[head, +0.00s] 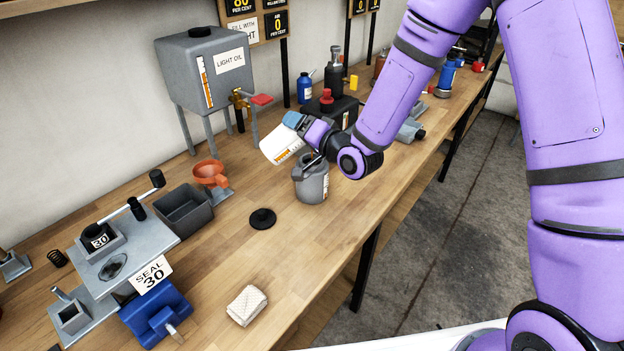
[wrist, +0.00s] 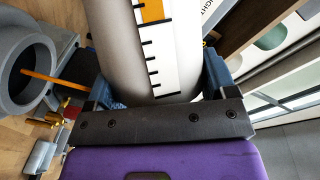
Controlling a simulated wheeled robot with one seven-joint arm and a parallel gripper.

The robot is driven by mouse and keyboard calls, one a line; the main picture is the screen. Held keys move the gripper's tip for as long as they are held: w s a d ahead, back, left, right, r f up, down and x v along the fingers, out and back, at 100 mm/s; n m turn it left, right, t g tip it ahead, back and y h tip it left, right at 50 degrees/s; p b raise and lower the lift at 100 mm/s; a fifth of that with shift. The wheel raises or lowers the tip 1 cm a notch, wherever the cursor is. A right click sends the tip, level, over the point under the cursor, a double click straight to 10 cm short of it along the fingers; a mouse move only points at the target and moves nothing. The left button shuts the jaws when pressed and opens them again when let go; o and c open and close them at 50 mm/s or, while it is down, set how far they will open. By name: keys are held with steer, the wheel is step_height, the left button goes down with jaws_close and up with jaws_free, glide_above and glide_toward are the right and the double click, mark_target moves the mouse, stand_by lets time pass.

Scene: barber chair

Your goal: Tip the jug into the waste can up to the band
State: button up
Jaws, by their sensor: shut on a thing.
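My gripper (head: 296,128) is shut on the jug (head: 283,144), a pale cylinder with a ticked scale that shows orange at one end. The jug is tilted, above and slightly left of the grey waste can (head: 311,181). In the wrist view the jug (wrist: 117,40) sits between my fingers (wrist: 155,92), its mouth out of frame. The waste can (wrist: 12,88) shows at left with its opening visible. A thin orange strip (wrist: 42,77) crosses that opening; I cannot tell if it is poured liquid. The can's side carries a narrow gauge strip (head: 326,187).
A black disc (head: 262,219) and a folded white cloth (head: 247,306) lie on the wooden bench (head: 290,250). A light oil tank (head: 203,70), an orange funnel (head: 210,173) and a grey bin (head: 184,211) stand left. Bottles and a black box (head: 335,108) stand behind.

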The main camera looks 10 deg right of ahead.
steer(key=shift+d+f+m, duration=0.1)
steer(key=shift+f+m, duration=0.05)
steer(key=shift+m, duration=0.15)
steer(key=shift+d+f+m+t+y, duration=0.2)
steer(key=shift+f+m+t+y, duration=0.15)
steer(key=shift+m, duration=0.15)
steer(key=shift+f, duration=0.1)
stand_by(1.4)
steer(key=shift+w+d+f+m, duration=0.1)
steer(key=shift+d+f+m, duration=0.15)
steer(key=shift+m, duration=0.35)
steer(key=shift+f, duration=0.1)
stand_by(0.9)
steer(key=shift+d+f+m+t, duration=0.15)
steer(key=shift+f+m+t, duration=0.2)
steer(key=shift+m+t, duration=0.15)
steer(key=shift+r, duration=0.1)
